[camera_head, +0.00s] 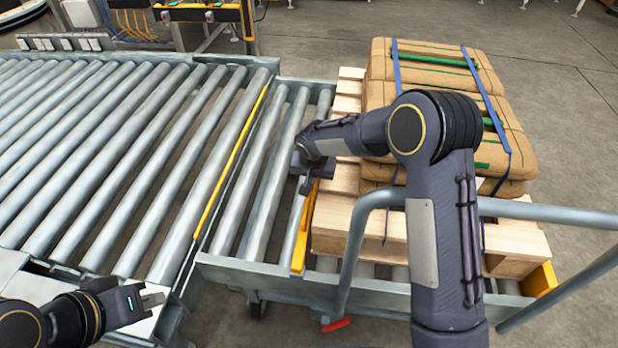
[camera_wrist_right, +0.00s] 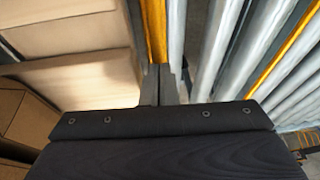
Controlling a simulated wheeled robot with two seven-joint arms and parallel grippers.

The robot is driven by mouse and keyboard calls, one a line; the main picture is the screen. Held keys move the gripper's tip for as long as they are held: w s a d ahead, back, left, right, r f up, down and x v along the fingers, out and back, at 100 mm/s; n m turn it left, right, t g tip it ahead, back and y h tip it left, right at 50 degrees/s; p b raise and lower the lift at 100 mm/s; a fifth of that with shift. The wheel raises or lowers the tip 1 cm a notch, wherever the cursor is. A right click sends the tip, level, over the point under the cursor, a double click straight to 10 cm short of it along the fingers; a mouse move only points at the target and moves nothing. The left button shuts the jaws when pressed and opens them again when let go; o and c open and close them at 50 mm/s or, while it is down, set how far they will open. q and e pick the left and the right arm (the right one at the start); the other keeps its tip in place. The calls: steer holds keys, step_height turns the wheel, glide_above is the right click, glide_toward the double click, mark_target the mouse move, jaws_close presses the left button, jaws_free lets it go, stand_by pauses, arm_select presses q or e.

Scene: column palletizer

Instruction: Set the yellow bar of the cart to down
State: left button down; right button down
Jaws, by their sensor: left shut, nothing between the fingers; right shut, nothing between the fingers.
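The cart (camera_head: 270,276) has rollers and carries a wooden pallet (camera_head: 333,222). Its yellow bar (camera_head: 302,240) runs along the pallet's left side; whether it is up or down I cannot tell. My right gripper (camera_head: 307,188) is shut and empty at the bar's far end, and the forearm hides part of the pallet. In the right wrist view the closed fingertips (camera_wrist_right: 163,75) are at the near end of the visible yellow bar (camera_wrist_right: 154,28); contact is unclear. My left gripper (camera_head: 154,299) is shut and empty over the conveyor's front corner.
Brown sacks (camera_head: 440,60) with blue straps are stacked on the pallet. A roller conveyor (camera_head: 100,140) with a yellow edge strip (camera_head: 232,160) adjoins the cart on the left. A grey handrail (camera_head: 550,213) and red pedal (camera_head: 336,324) are at the cart's front.

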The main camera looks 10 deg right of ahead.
steer(key=shift+s+d+f, duration=0.15)
steer(key=shift+d+f, duration=0.1)
steer(key=shift+f, duration=0.05)
